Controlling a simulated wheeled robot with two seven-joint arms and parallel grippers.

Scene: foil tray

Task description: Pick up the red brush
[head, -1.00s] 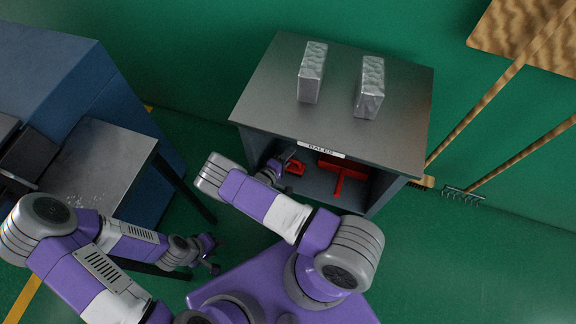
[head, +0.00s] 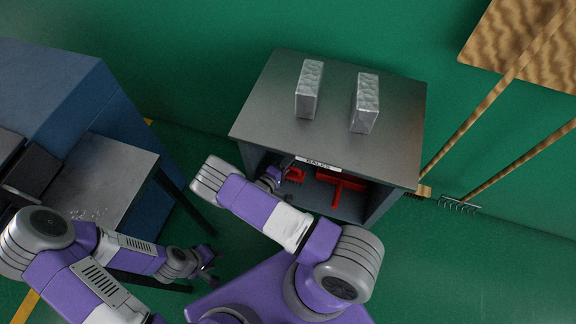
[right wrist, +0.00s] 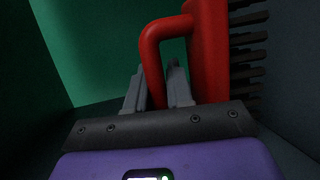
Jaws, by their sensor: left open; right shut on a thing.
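The red brush (head: 295,175) is inside the open front of the grey cabinet (head: 375,155), near its left side. In the right wrist view the brush (right wrist: 210,50) shows a thick red body, a looped red handle and dark bristles on its right. My right gripper (head: 281,172) is shut on the looped handle, which passes between its fingers (right wrist: 155,90). Whether the brush touches the cabinet floor cannot be told. My left gripper (head: 211,265) is open and empty, low beside the metal table.
A second red, T-shaped tool (head: 340,184) lies in the cabinet right of the brush. Two grey blocks (head: 309,90) (head: 365,103) stand on the cabinet top. A metal table (head: 115,165) is at the left; a rake (head: 458,203) leans at the right.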

